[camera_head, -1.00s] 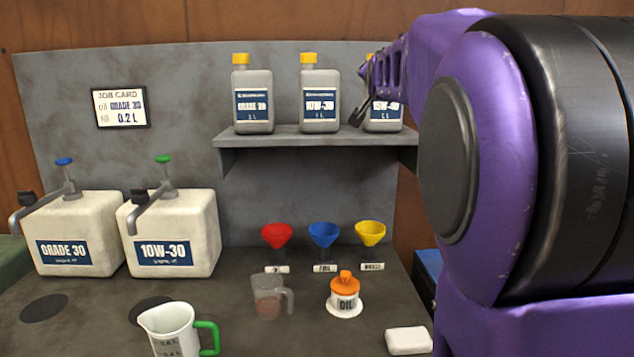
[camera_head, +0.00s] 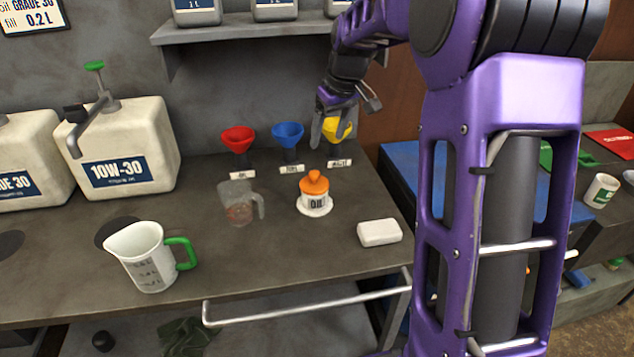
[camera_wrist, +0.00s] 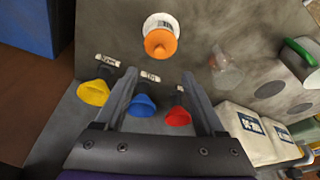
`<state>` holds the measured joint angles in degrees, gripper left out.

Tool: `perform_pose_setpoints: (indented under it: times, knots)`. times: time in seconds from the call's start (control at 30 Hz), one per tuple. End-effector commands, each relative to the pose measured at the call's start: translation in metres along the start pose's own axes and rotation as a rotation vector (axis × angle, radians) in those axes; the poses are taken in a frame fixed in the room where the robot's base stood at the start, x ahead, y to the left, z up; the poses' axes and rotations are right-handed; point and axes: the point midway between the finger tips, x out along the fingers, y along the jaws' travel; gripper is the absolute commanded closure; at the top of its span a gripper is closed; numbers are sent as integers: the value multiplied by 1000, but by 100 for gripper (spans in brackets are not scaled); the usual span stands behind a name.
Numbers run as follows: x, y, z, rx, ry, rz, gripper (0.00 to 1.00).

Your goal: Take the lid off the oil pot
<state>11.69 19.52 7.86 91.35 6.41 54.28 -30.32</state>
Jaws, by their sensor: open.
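The oil pot (camera_head: 316,202) is a small white pot labelled OIL, upright on a white saucer on the bench. Its orange lid (camera_head: 314,183) with a round knob is on top. My gripper (camera_head: 345,118) is open and empty, above and behind the pot, in front of the yellow funnel in the head view. In the wrist view the orange lid (camera_wrist: 161,43) lies beyond the open fingertips (camera_wrist: 160,75), near the top centre, with the white pot and saucer partly hidden behind it.
Red (camera_head: 238,138), blue (camera_head: 288,134) and yellow (camera_head: 338,128) funnels stand behind the pot. A clear jug (camera_head: 238,203) is left of it, a white block (camera_head: 379,232) front right. A white measuring jug (camera_head: 148,258) and oil containers (camera_head: 125,150) stand further left. The shelf (camera_head: 230,28) is above.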

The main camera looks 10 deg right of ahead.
Motion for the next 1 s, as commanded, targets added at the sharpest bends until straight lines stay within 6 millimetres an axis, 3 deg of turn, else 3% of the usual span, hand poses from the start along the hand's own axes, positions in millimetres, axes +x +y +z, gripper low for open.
perform_pose_setpoints:
  times: [0.1,0.3,0.57,0.8,1.0]
  knots:
    - [30,0,0,1,-3,-1,29]
    - [67,0,0,0,-2,0,29]
    - [86,0,-2,1,1,2,29]
    - [120,-2,-10,1,-1,1,29]
    - [134,-2,-10,2,2,2,29]
